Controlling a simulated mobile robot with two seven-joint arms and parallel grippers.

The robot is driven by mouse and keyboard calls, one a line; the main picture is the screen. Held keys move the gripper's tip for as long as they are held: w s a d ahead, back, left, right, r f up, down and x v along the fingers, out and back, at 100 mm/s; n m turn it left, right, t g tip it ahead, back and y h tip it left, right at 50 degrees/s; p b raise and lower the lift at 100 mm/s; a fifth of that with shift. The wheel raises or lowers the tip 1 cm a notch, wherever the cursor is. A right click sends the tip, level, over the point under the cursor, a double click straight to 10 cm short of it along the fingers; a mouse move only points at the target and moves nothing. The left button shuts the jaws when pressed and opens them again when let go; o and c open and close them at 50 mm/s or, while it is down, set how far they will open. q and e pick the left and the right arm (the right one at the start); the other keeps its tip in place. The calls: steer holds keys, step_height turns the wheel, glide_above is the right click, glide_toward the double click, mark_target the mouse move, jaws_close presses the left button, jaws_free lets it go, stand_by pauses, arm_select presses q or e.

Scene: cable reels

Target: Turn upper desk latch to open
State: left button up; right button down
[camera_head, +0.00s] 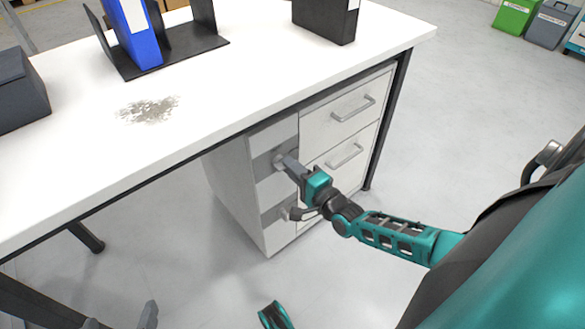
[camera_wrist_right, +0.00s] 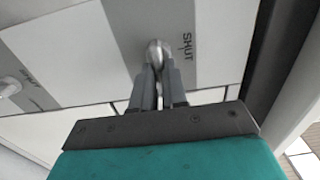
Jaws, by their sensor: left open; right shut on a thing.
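The upper desk latch (camera_head: 279,161) is a silver knob on a grey band of the cabinet's narrow front panel. In the right wrist view, the upper latch (camera_wrist_right: 156,50) shows beside the word SHUT. My right gripper (camera_head: 289,168) is shut on this latch; in the wrist view its fingertips (camera_wrist_right: 159,73) hold the knob from both sides. The lower latch (camera_head: 285,213) sits below, partly hidden by my gripper, with its own SHUT label in the right wrist view (camera_wrist_right: 10,87). My left gripper (camera_head: 120,320) is open and empty at the bottom edge, partly cut off.
The white desk (camera_head: 220,90) spans the scene above the cabinet. Drawers with bar handles (camera_head: 353,108) lie right of the latch panel. A blue binder (camera_head: 137,35) in a black stand and a dark box (camera_head: 20,92) stand on the desktop.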

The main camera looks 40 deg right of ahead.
stand_by(0.4)
steer(key=c, duration=1.2)
jaws_free()
steer(key=shift+o, duration=0.2)
arm_select(q)
steer(key=p, duration=0.1)
steer(key=a+r+p, duration=0.1)
steer(key=p, duration=0.1)
steer(key=shift+s+y, duration=0.25)
steer(key=shift+y, duration=0.05)
arm_select(e)
steer(key=s+d, duration=0.1)
steer(key=s, duration=1.2)
arm_select(q)
steer(key=shift+r, duration=0.1)
